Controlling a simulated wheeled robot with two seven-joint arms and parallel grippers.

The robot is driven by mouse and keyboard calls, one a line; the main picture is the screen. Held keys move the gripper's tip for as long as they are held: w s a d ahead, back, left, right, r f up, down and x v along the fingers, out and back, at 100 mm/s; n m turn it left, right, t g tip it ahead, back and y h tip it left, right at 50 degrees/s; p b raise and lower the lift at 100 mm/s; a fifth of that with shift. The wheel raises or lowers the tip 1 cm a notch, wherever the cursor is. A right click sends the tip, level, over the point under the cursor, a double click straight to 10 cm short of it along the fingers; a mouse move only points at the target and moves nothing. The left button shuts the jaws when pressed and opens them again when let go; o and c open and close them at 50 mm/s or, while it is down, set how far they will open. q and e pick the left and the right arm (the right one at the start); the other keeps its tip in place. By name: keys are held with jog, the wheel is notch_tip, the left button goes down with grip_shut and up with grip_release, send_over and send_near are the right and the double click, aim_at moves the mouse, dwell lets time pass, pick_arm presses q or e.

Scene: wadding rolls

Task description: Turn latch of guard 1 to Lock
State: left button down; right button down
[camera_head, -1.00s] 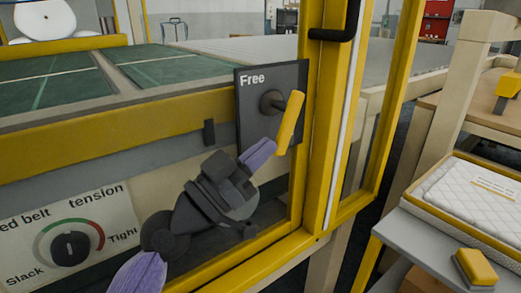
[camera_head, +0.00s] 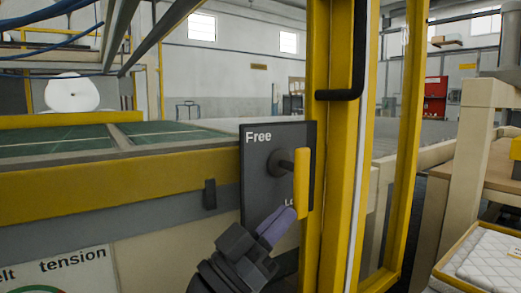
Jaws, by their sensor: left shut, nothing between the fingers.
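The latch plate (camera_head: 258,180) is a dark panel on the yellow guard frame. It reads "Free" at its upper left, and part of a second label shows low on the right, partly hidden. The yellow latch handle (camera_head: 302,182) sits on a dark pivot and stands close to upright. My left gripper (camera_head: 283,222) is shut, its purple fingers against or just beside the handle's lower end; I cannot tell whether they touch. The fingers hold nothing. My right gripper is not in view.
A yellow guard post (camera_head: 338,200) with a black pull handle (camera_head: 352,60) stands just right of the latch. A belt tension panel (camera_head: 62,270) is at the lower left. A quilted white pad (camera_head: 495,262) lies in a tray at the lower right.

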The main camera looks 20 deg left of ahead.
pick_arm(q)
jog(key=shift+f, duration=0.1)
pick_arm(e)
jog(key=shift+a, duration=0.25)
